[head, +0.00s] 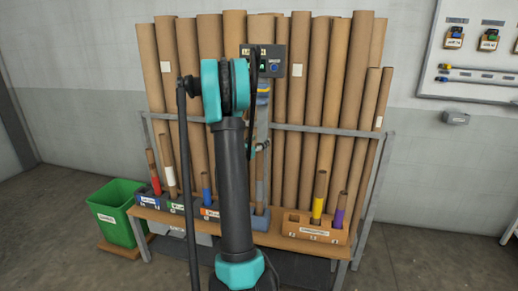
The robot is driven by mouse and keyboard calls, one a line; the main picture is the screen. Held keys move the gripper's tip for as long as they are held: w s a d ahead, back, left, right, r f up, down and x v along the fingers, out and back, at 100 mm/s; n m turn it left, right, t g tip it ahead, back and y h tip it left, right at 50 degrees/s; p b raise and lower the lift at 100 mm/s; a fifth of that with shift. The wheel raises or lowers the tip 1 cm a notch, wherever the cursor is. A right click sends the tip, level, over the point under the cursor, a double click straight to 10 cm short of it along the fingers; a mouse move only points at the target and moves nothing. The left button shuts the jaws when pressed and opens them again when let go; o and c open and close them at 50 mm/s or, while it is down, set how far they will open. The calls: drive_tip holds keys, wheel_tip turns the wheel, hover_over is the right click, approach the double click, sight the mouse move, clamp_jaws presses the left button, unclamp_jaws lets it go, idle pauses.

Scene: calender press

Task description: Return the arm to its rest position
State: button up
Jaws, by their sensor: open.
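My arm (235,190) rises through the middle of the head view, black with teal joints. Its upper joint (225,88) stands in front of the tall brown tubes. A small teal part (264,147) shows just right of the arm's upper link. I cannot make out my gripper or its fingers; the arm's far end is hidden behind its own links.
Tall brown tubes (300,90) lean in a grey-railed rack against the wall. A wooden bench (278,238) holds small blocks with short coloured tubes, including a wooden block (314,228) at right. A green bin (118,212) stands left. Floor at right is clear.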

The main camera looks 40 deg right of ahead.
drive_tip(key=shift+r, duration=0.25)
idle(0.5)
drive_tip(key=s+a+f+m+g+y, duration=0.1)
drive_tip(key=s+a+f+m+y, duration=0.4)
drive_tip(key=a, duration=0.9)
drive_tip(key=s+a+f+m+g+y, duration=0.1)
drive_tip(key=s+a+f+m+y, duration=0.4)
drive_tip(key=s+a+m, duration=0.5)
drive_tip(key=s+a+f+m+g+y, duration=0.1)
drive_tip(key=s+a+f+m+y, duration=0.4)
drive_tip(key=s+a, duration=0.8)
drive_tip(key=a+m+y, duration=0.1)
drive_tip(key=a+m, duration=0.2)
drive_tip(key=a, duration=0.3)
drive_tip(key=shift+s+a+f, duration=0.2)
drive_tip(key=shift+f, duration=0.05)
